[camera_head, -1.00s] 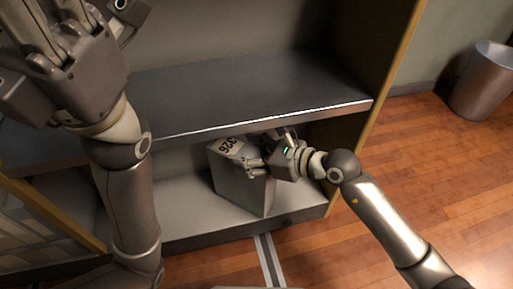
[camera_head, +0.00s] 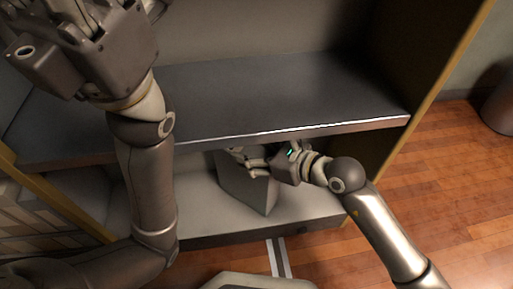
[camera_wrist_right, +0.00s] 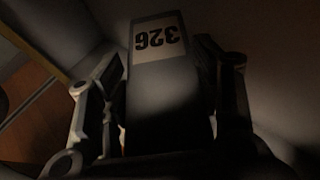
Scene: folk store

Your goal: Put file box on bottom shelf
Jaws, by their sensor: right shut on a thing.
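The grey file box (camera_head: 247,189) stands in the bottom compartment of the shelf unit, on or just above the bottom shelf (camera_head: 205,214); I cannot tell whether it touches. My right gripper (camera_head: 262,166) reaches in under the upper shelf and is shut on the file box. In the right wrist view the box (camera_wrist_right: 165,95), with its "326" label, sits between the two fingers. The upper shelf hides part of the box's top in the head view. My left gripper (camera_head: 88,22) is raised at the upper left, empty, its fingertips cut off by the frame edge.
The upper shelf (camera_head: 290,90) is bare and its front edge lies just above my right gripper. The unit's side panel (camera_head: 440,75) is right of my right arm. A metal bin (camera_head: 500,108) stands on the wooden floor at the far right.

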